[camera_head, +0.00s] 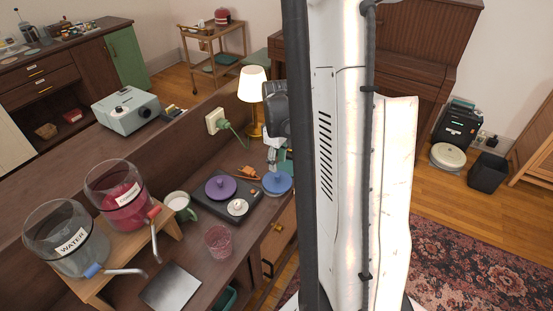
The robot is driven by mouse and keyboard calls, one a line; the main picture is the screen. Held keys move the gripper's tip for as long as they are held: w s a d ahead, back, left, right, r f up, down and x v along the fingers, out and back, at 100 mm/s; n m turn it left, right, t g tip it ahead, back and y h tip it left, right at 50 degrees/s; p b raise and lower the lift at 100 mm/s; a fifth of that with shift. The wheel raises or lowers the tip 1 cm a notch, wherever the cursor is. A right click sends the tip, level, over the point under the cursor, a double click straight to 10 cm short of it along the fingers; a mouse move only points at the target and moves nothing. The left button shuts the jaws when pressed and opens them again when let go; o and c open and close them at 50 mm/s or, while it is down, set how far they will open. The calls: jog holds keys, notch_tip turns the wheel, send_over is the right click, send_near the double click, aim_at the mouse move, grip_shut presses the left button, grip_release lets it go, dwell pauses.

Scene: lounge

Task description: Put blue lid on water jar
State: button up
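The water jar (65,240) is a clear round jar with a WATER label and a blue tap, standing open-topped on a wooden stand at the left. The blue lid (278,185) is a round disc with a raised middle, at the right end of the desk close to the column. My gripper (273,163) is directly above the blue lid, pointing down, with its fingers at or near the lid's knob. The fingers are small and partly hidden, so I cannot tell whether they grip it or whether the lid touches the desk.
A second jar (117,197) with red contents stands beside the water jar. A purple lid (221,187) lies on a dark flat device (212,206). A green mug (180,205), a pink glass (218,241), a grey plate (170,288) and a lamp (252,85) crowd the desk.

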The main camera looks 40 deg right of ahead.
aim_at(277, 175)
jog(key=shift+f+b, duration=2.85)
jog(key=shift+f, duration=0.95)
jog(key=shift+a, duration=0.1)
jog(key=shift+s, duration=0.1)
grip_shut()
jog(key=shift+r, duration=0.1)
jog(key=shift+r+p, duration=1.4)
jog(key=shift+r, duration=1)
